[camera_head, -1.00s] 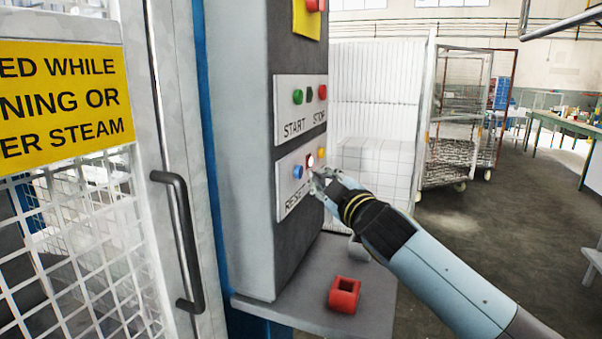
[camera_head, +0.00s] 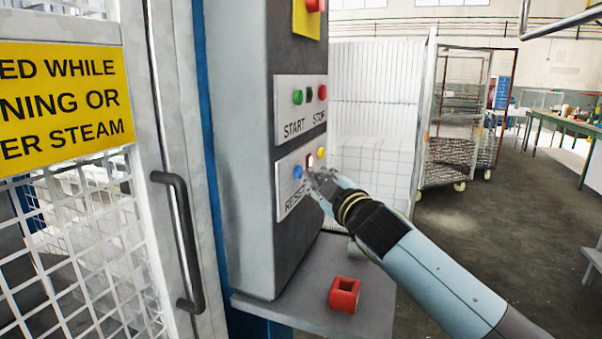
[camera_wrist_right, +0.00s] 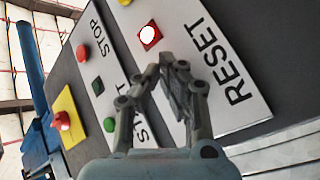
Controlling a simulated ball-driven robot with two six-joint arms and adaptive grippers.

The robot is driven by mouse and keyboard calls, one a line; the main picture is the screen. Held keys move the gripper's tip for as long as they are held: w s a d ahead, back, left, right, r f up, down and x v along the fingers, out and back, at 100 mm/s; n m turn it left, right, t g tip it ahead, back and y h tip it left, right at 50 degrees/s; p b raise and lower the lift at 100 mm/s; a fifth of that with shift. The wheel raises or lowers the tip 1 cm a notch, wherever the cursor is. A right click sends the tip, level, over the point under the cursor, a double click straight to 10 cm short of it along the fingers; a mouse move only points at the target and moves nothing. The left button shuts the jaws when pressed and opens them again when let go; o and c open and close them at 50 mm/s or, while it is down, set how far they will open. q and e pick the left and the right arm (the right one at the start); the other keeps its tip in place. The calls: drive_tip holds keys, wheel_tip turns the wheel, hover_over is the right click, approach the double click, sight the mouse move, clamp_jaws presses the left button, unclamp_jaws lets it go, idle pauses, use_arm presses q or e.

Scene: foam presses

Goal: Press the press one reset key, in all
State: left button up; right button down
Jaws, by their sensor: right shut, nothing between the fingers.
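The reset panel (camera_head: 286,202) is a white plate with RESET lettering on the grey press column. It carries a blue button (camera_head: 298,171), a lit white-and-red lamp (camera_head: 310,161) and a yellow button (camera_head: 321,153). My right gripper (camera_head: 312,175) is shut and empty, its tips just right of the blue button and below the lamp. In the right wrist view the gripper (camera_wrist_right: 178,70) points at the panel beside the lit lamp (camera_wrist_right: 149,34); the blue button is not visible there. I cannot tell whether the tips touch. My left gripper is not in view.
A START/STOP plate (camera_head: 300,112) with green, black and red buttons sits above. A red emergency knob (camera_head: 316,5) is higher. A red hollow block (camera_head: 344,294) lies on the grey shelf (camera_head: 310,316) below. A mesh door with a dark handle (camera_head: 182,240) is left.

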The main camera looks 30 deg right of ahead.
drive_tip(key=shift+w+a, duration=0.25)
drive_tip(key=shift+w, duration=0.05)
idle(0.5)
idle(0.4)
drive_tip(key=shift+s+d, duration=0.5)
drive_tip(key=shift+s, duration=0.15)
drive_tip(key=s+d+b, duration=0.3)
drive_tip(key=shift+s+d, duration=0.15)
drive_tip(key=shift+s, duration=0.25)
idle(0.7)
